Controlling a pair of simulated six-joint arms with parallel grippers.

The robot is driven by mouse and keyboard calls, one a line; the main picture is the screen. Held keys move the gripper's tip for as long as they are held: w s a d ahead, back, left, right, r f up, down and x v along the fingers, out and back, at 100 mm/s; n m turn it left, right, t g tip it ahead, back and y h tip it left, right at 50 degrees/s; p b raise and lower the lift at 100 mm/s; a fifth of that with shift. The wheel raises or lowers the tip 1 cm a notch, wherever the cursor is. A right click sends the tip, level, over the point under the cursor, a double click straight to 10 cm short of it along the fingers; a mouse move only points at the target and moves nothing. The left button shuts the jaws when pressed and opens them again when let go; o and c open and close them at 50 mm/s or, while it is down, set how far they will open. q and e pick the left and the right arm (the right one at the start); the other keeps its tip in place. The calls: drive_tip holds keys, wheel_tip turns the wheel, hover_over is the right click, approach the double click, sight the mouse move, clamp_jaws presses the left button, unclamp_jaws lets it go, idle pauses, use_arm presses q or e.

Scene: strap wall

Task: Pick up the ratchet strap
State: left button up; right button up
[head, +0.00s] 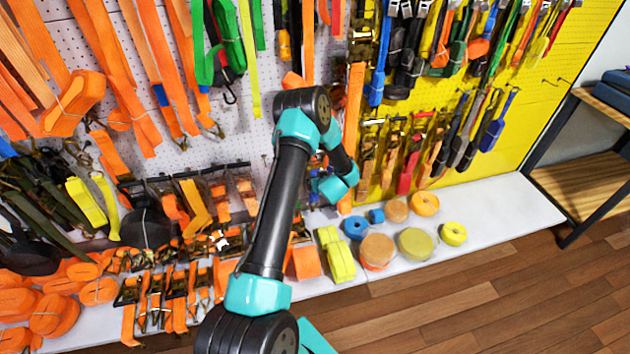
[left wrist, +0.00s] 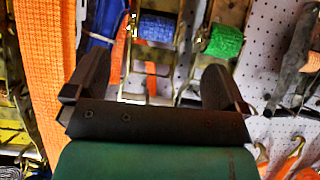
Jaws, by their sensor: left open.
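Many ratchet straps hang on the pegboard wall; the frames do not single one out. In the left wrist view my left gripper (left wrist: 153,70) is open and empty, its dark fingers spread wide. A ratchet with a blue webbing roll (left wrist: 157,27) hangs beyond the gap between the fingers. A ratchet with a green webbing roll (left wrist: 222,40) hangs beyond the right finger. Whether either touches the gripper, I cannot tell. In the head view my arm reaches up to the wall and its gripper is not clearly seen. My right gripper is not in view.
An orange strap (left wrist: 45,65) hangs close beside the left finger. The white shelf (head: 500,215) holds rolled straps, including a yellow roll (head: 453,234). Orange straps crowd the left wall. A dark-framed wooden rack (head: 590,180) stands at right; the wooden floor (head: 480,300) is clear.

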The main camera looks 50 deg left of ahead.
sight(316, 175)
use_arm(q)
drive_tip(key=x, duration=0.6)
drive_tip(key=shift+a, duration=0.2)
drive_tip(key=shift+w+f, duration=0.15)
drive_tip(key=shift+f, duration=0.05)
drive_tip(key=shift+x, duration=2.55)
drive_tip(key=shift+w+r, duration=0.15)
drive_tip(key=shift+c, duration=0.4)
drive_tip(key=c, duration=1.3)
drive_tip(key=shift+a+r, duration=0.1)
drive_tip(key=shift+c, duration=0.6)
